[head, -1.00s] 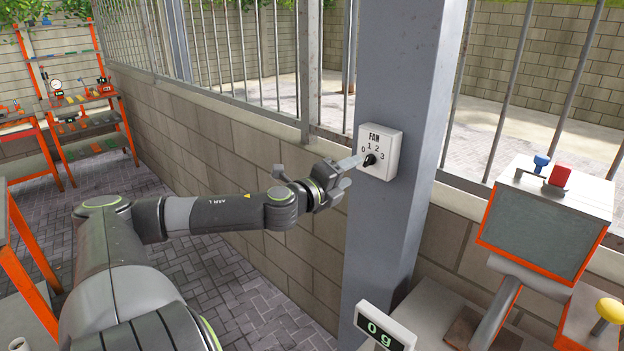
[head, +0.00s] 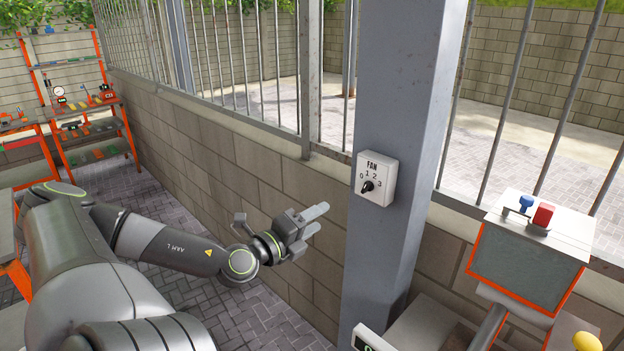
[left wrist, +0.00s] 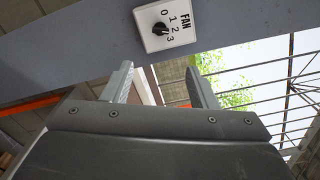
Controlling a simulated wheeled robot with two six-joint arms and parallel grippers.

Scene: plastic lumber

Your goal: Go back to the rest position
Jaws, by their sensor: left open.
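My left gripper (head: 317,220) is open and empty, in front of the brick wall and to the lower left of the fan switch. The white fan switch box (head: 375,179) is on the grey post, with a black knob (head: 367,186) and the marks 0 to 3. Clear space lies between my fingers and the knob. In the left wrist view, my two fingers (left wrist: 160,84) stand apart, and the switch box (left wrist: 168,22) is beyond them at the top. I cannot tell surely which mark the knob points to. My right gripper is not in view.
The grey post (head: 400,100) rises right of my left gripper. The low brick wall (head: 230,160) with its bar fence runs behind my arm. An orange-framed box (head: 530,255) with blue and red buttons stands at right. Orange shelves (head: 90,125) stand far left.

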